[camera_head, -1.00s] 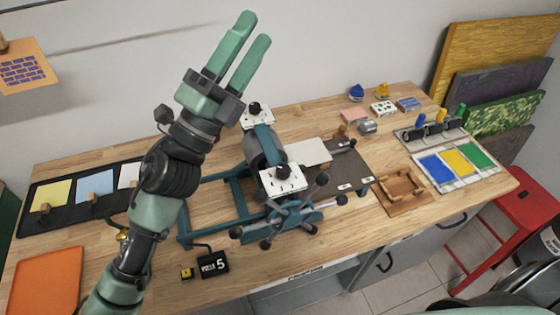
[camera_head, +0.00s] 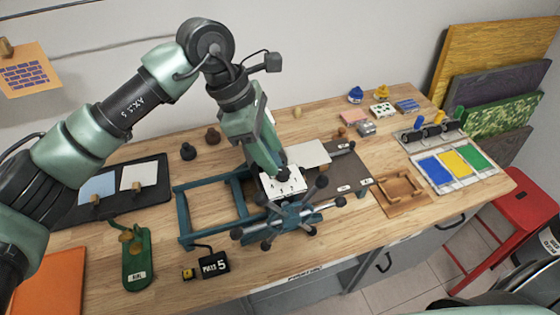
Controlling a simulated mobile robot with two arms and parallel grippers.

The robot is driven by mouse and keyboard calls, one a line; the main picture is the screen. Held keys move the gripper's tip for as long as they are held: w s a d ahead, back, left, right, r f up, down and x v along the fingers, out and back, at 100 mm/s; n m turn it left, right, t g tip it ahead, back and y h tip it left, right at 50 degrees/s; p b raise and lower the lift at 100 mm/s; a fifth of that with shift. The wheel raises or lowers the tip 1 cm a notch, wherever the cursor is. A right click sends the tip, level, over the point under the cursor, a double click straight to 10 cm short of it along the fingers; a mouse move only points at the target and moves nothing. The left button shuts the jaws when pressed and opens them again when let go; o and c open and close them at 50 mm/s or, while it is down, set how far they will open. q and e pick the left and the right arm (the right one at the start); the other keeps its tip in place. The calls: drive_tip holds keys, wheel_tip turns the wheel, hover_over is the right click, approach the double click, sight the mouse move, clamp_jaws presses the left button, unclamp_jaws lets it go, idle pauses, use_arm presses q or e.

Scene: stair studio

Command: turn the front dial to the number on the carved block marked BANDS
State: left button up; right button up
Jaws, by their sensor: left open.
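The front dial (camera_head: 290,189) is a white plate with dark marks and a black knob, on the near side of the teal press (camera_head: 186,215). My left gripper (camera_head: 278,172) points down at the dial, with its green fingers at the black knob. It is open; whether the fingers touch the knob I cannot tell. The back dial is hidden behind my left arm. Small blocks stand at the back right: a pink one (camera_head: 353,117), a white one with green marks (camera_head: 383,110) and a blue one (camera_head: 407,105). I cannot read BANDS on any. My right gripper is not in view.
The press's spoked wheel (camera_head: 290,222) sticks out below the dial. A black PULLS 5 counter (camera_head: 214,265) and a green stand (camera_head: 137,262) are at the front left. A wooden frame (camera_head: 403,192) and colour trays (camera_head: 435,170) lie to the right.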

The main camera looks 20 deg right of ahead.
sight(283, 170)
use_arm(q)
drive_tip(key=p+x, duration=0.1)
drive_tip(key=x, duration=0.2)
drive_tip(key=shift+s+d+f, duration=0.1)
drive_tip(key=shift+d+f, duration=0.1)
drive_tip(key=shift+f, duration=0.05)
drive_tip(key=shift+s+d+f+p, duration=0.1)
drive_tip(key=shift+d+f+p, duration=0.1)
drive_tip(key=shift+f+p, duration=0.25)
drive_tip(key=shift+f, duration=0.15)
drive_tip(key=shift+c, duration=0.3)
